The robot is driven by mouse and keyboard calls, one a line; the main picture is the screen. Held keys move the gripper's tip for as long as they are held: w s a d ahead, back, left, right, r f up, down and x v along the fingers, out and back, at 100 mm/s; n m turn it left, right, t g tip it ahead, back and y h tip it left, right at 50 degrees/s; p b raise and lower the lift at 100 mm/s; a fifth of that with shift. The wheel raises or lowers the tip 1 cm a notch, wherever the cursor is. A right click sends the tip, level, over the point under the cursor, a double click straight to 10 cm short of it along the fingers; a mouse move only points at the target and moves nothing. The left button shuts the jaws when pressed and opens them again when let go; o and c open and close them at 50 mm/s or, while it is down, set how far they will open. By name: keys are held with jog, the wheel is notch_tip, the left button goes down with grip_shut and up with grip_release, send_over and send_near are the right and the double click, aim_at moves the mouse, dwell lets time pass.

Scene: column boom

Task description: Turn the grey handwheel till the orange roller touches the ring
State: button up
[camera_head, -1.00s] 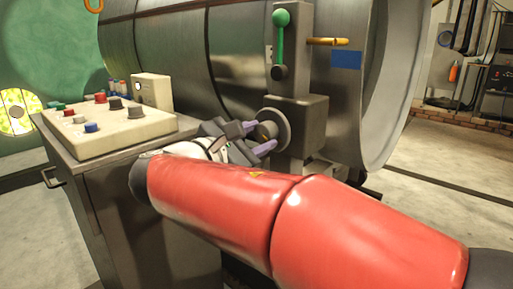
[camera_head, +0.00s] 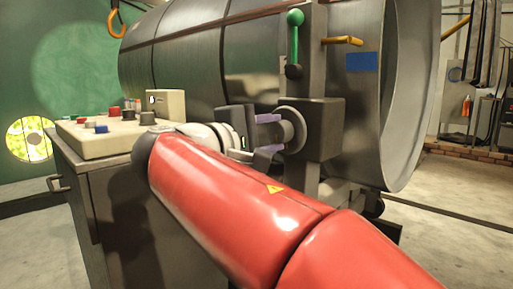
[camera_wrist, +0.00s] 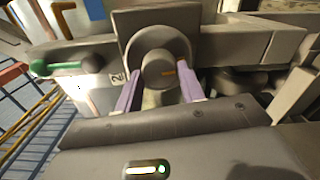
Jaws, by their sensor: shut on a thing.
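The grey handwheel (camera_head: 292,128) is a round disc with a hub on a dark grey block (camera_head: 325,118), at the side of the big steel cylinder. My gripper (camera_head: 269,133) reaches it from the left. Its two purple fingers are shut on the handwheel's hub, one on each side. In the wrist view, the handwheel (camera_wrist: 183,42) fills the upper middle, with an orange mark on its hub face, and my gripper (camera_wrist: 160,88) straddles the hub. The open rim of the steel cylinder (camera_head: 412,110), perhaps the ring, stands at right. I cannot make out an orange roller or any contact.
A green-knobbed lever (camera_head: 295,42) and an orange-yellow peg (camera_head: 343,41) sit above the handwheel. A control cabinet (camera_head: 125,190) with a button panel (camera_head: 105,138) stands close at left. An orange hook (camera_head: 116,24) hangs at upper left. Floor is open at right.

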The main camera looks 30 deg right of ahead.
jog(key=shift+f+m+b, duration=0.1)
jog(key=shift+m+b, duration=0.3)
jog(key=shift+m, duration=0.2)
jog(key=o, duration=1)
jog(key=v, duration=0.8)
jog(key=shift+p, duration=0.3)
jog(key=shift+d, duration=0.1)
